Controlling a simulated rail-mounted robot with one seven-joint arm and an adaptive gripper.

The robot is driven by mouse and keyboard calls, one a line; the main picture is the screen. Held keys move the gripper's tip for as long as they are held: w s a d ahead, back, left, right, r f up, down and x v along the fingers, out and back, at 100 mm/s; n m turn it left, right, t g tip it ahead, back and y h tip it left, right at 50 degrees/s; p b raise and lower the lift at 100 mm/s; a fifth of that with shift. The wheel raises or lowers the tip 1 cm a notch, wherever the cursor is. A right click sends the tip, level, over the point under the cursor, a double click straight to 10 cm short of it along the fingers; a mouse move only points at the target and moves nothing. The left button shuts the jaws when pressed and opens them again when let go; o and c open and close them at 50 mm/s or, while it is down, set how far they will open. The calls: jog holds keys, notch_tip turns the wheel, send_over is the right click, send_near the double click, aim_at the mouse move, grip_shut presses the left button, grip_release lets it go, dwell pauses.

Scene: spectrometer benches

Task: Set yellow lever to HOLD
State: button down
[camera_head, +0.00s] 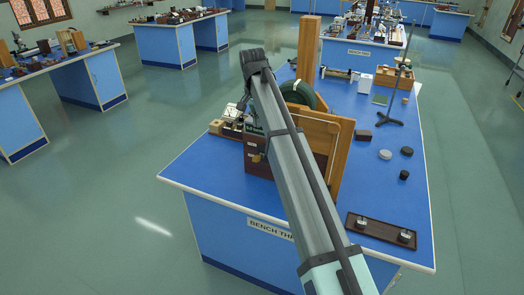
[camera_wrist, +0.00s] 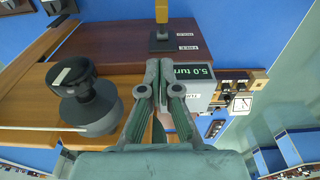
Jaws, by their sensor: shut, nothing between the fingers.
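The yellow lever (camera_wrist: 162,12) shows at the top of the wrist view, rising from a dark slot on a brown wooden box (camera_wrist: 110,45). Two small white labels (camera_wrist: 187,47) sit beside the slot; their lettering is too small to read surely. My gripper (camera_wrist: 159,64) is shut and empty, its fingertips just below the lever's base in the picture and apart from the yellow part. In the head view, my arm hides the gripper's tips and part of the brown box (camera_head: 254,158); I cannot surely tell the lever there.
A grey unit with a green "5.0 tur" display (camera_wrist: 200,72) is right of my fingers. A black knob (camera_wrist: 85,95) is left of them. A wooden frame (camera_head: 338,150) stands beside my arm on the blue bench. A dark tray (camera_head: 372,228) lies at the near right.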

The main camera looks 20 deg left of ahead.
jog(key=shift+w+a+r, duration=0.1)
jog(key=shift+r, duration=0.3)
jog(key=shift+f, duration=0.1)
jog(key=p, duration=0.4)
send_over(258, 156)
jog(key=w, duration=0.1)
notch_tip(258, 156, down, 10)
jog(key=shift+w+r, duration=0.1)
jog(key=shift+w, duration=0.05)
jog(key=shift+s+a+f, duration=0.1)
jog(key=shift+s+f, duration=0.2)
jog(key=shift+f, duration=0.25)
jog(key=shift+s+f, duration=0.25)
jog(key=shift+f, duration=0.25)
jog(key=shift+s+f+p, duration=0.2)
jog(key=shift+f+p, duration=0.25)
jog(key=shift+f, duration=0.35)
jog(key=shift+f, duration=0.1)
